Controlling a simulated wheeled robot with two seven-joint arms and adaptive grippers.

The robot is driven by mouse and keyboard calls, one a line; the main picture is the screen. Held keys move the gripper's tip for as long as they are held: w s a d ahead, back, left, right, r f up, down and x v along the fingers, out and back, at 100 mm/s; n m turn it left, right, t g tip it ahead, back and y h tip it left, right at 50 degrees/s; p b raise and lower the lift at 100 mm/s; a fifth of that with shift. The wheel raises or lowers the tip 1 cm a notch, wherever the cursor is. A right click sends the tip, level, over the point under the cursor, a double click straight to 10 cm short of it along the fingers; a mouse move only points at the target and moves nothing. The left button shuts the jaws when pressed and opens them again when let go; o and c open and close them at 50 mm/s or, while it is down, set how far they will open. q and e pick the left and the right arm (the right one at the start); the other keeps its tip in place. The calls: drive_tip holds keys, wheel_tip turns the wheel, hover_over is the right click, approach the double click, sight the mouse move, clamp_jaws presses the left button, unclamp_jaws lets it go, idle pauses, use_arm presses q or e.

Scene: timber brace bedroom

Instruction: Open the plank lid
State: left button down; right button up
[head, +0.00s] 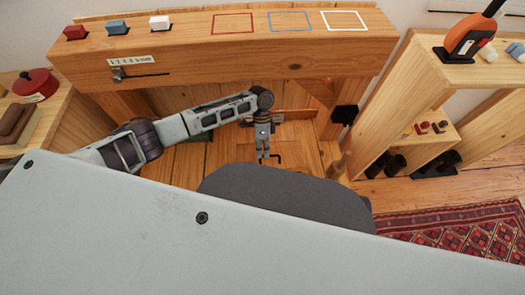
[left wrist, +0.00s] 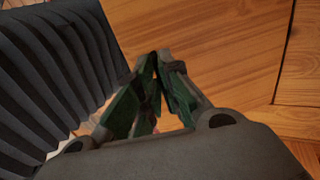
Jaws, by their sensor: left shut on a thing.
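The plank lid (head: 298,150) is a pale wooden panel low down below the thick beam in the head view. A small dark handle (head: 277,158) shows on it beside my left fingertips. My left gripper (head: 264,156) reaches down to this handle and is shut on it, with the lid looking flat. In the left wrist view the greenish fingers of my left gripper (left wrist: 157,58) come together at their tips over wood (left wrist: 225,45) with dark seams. What lies between the tips is hidden there. My right gripper is out of view.
A thick wooden beam (head: 200,55) with red, blue and white blocks and outlined squares spans above the lid. A wooden shelf unit (head: 405,110) stands on the right, near a red patterned rug (head: 455,235). A red pot (head: 36,84) sits at left.

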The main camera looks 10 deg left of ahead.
use_arm(q)
drive_tip(key=c, duration=1.9)
unclamp_jaws()
drive_tip(key=shift+w+a+f, duration=0.15)
drive_tip(key=shift+w+a, duration=0.2)
drive_tip(key=shift+w, duration=0.25)
drive_tip(key=o, duration=0.4)
drive_tip(key=shift+w+f, duration=0.1)
drive_tip(key=shift+f, duration=0.1)
drive_tip(key=shift+c, duration=0.2)
drive_tip(key=shift+d, duration=0.1)
drive_tip(key=shift+s+d, duration=0.1)
drive_tip(key=shift+s, duration=0.25)
drive_tip(key=shift+s+f, duration=0.1)
